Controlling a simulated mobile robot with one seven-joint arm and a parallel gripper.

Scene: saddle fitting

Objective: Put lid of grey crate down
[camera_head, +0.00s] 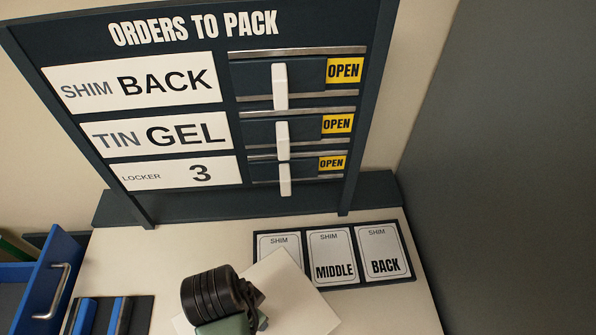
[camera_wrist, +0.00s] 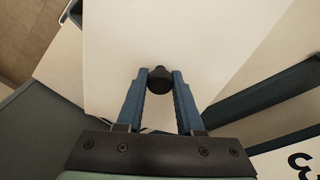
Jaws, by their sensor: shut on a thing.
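The lid is a pale flat panel with a dark round knob; in the wrist view the panel (camera_wrist: 190,30) fills the upper middle. My gripper (camera_wrist: 159,74) has its two blue fingers shut on the knob (camera_wrist: 159,80). In the head view a pale panel (camera_head: 300,305), apparently the same lid, shows partly behind my arm, above or on the pale table. I cannot tell whether it touches the table. My fingers are hidden in the head view. I cannot make out the grey crate for certain in either view.
A dark order board (camera_head: 200,207) stands at the back, with sliders beside OPEN labels. A tray of SHIM cards (camera_head: 333,257) lies before it, close to the panel. A blue drawer (camera_head: 40,275) is at left. A grey surface (camera_head: 500,170) rises at right.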

